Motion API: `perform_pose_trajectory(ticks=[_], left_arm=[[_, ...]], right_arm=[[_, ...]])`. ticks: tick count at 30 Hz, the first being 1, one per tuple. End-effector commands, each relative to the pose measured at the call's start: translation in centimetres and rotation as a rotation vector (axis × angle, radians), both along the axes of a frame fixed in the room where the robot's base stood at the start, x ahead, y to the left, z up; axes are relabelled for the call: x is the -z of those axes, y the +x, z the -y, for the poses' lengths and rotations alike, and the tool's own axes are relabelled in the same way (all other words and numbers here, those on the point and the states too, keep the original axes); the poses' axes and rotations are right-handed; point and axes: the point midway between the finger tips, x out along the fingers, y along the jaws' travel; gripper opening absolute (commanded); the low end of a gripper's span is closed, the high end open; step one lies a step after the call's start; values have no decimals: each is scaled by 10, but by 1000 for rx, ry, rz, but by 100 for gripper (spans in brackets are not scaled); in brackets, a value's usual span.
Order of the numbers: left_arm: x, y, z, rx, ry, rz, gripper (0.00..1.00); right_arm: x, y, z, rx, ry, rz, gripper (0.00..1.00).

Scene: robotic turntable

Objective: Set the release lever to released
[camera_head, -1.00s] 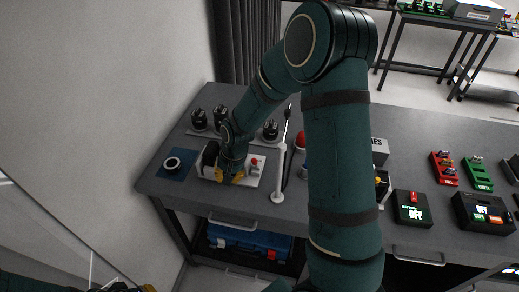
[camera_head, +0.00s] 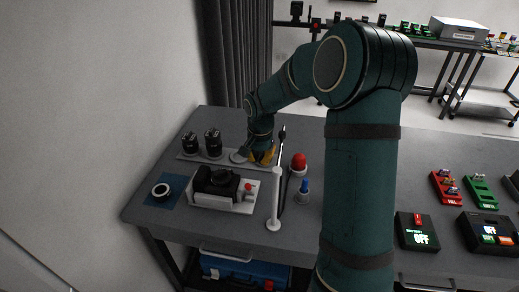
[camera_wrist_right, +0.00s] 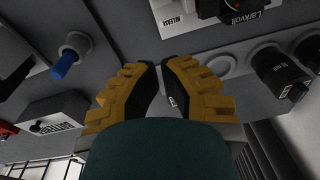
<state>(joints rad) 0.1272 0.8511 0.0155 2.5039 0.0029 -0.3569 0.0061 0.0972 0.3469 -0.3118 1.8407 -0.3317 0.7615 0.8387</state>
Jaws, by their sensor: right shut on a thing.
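The white mount (camera_head: 239,208) stands on the table with a black camera body (camera_head: 215,182) on it. A small red knob (camera_head: 249,186) is at its right end; I cannot tell whether this is the release lever or how it is set. In the wrist view the mount (camera_wrist_right: 185,12) bears an upside-down "RELEASE" label, and the camera body (camera_wrist_right: 238,8) is cut off. My right gripper (camera_head: 262,156) is behind the mount, over the lens tray, shut on a black lens (camera_wrist_right: 172,101) mostly hidden between its fingers. My left gripper is not in view.
Two upright black lenses (camera_head: 213,142) stand on the tray left of an empty round seat (camera_head: 239,157). A white post (camera_head: 275,203), red button (camera_head: 299,162) and blue knob (camera_head: 304,187) are right of the mount. A blue mat (camera_head: 172,200) with a ring is left.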

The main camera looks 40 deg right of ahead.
Motion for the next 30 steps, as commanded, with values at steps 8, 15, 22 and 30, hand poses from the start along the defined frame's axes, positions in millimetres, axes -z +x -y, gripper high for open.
perform_pose_trajectory(ticks=[8, 15, 22, 30], left_arm=[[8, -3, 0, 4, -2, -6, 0], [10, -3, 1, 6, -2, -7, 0], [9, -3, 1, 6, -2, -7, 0], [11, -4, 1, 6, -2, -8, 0]], right_arm=[[32, -9, -18, -3, 2, 1, 0], [37, -17, -31, -1, 0, 1, 0], [37, -17, -32, 0, 1, 1, 0], [39, -22, -40, -5, 0, 1, 0]])
